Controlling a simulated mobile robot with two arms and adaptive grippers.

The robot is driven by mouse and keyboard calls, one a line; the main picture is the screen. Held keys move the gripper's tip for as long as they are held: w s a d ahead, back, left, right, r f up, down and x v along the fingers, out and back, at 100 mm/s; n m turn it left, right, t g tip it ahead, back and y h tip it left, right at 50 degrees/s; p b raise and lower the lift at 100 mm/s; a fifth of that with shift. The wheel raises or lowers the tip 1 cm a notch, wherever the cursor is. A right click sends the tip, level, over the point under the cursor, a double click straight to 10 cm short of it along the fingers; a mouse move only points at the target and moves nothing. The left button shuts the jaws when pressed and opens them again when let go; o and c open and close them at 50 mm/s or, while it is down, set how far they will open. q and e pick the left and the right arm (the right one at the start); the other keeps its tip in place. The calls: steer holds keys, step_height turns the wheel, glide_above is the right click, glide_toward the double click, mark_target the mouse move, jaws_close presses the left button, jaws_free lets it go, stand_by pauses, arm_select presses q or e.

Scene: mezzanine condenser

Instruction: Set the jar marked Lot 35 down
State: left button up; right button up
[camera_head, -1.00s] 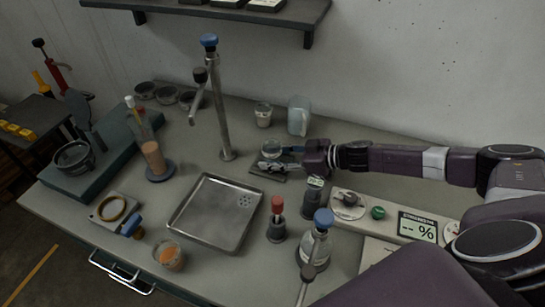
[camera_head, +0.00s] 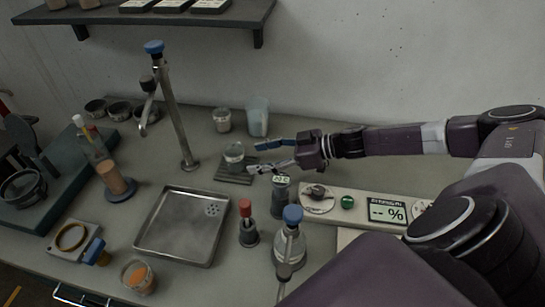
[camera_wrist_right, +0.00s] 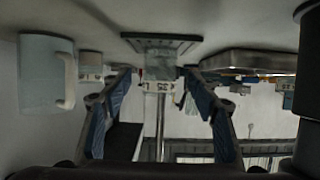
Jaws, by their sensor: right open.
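The jar marked Lot 35 (camera_head: 235,154) is a small clear jar standing upright on a dark ribbed square plate (camera_head: 222,177) at the back of the bench. In the right wrist view, upside down, the jar (camera_wrist_right: 160,85) shows a pale label with "35" and the plate (camera_wrist_right: 150,42) above it. My right gripper (camera_head: 254,157) is open just to the right of the jar, its blue-padded fingers pointing at it. In the wrist view the jar appears between the fingertips, with no visible grip on it. My left gripper is not in view.
A steel tray (camera_head: 160,247), a red-capped bottle (camera_head: 248,228), a blue-capped bottle (camera_head: 291,246) and a control panel (camera_head: 333,205) stand in front.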

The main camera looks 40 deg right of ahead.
steer(key=v, duration=0.3)
steer(key=shift+d+b, duration=0.1)
steer(key=shift+b, duration=0.25)
steer(key=shift+s+d+r, duration=0.15)
steer(key=shift+s+r, duration=0.05)
steer(key=shift+s, duration=0.1)
steer(key=shift+w, duration=0.1)
